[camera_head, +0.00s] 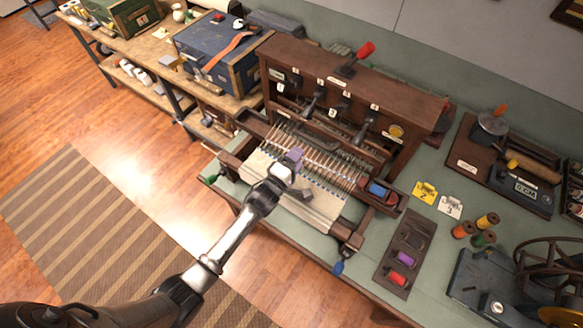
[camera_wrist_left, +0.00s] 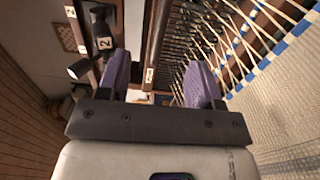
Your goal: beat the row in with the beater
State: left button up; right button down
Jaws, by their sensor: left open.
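The small wooden table loom (camera_head: 350,238) stands on the green bench top, with cream woven cloth (camera_head: 318,205) at its front. Pale warp threads (camera_head: 325,165) run back from the cloth; they also show in the wrist view (camera_wrist_left: 262,20). Blue marks line the cloth's back edge. My left gripper (camera_head: 296,158) is over the cloth and threads, left of the loom's middle. In the wrist view its purple fingers (camera_wrist_left: 158,85) are apart, with nothing seen held between them. I cannot clearly pick out the beater; my gripper hides part of the loom. My right gripper is not in view.
A dark wooden cabinet with levers (camera_head: 345,85) rises behind the loom. A blue shuttle (camera_head: 379,190) lies in a holder at the loom's right. A tool tray (camera_head: 403,255), yellow tag (camera_head: 424,193) and thread spools (camera_head: 487,220) lie farther right. A blue chest (camera_head: 222,50) stands left.

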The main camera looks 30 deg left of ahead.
pick_arm(q)
jog(key=w+b, duration=0.2)
jog(key=w, duration=0.4)
jog(key=shift+w+d+b, duration=0.25)
jog(key=shift+d+b, duration=0.05)
jog(key=shift+d, duration=0.15)
jog(key=c, duration=1.1)
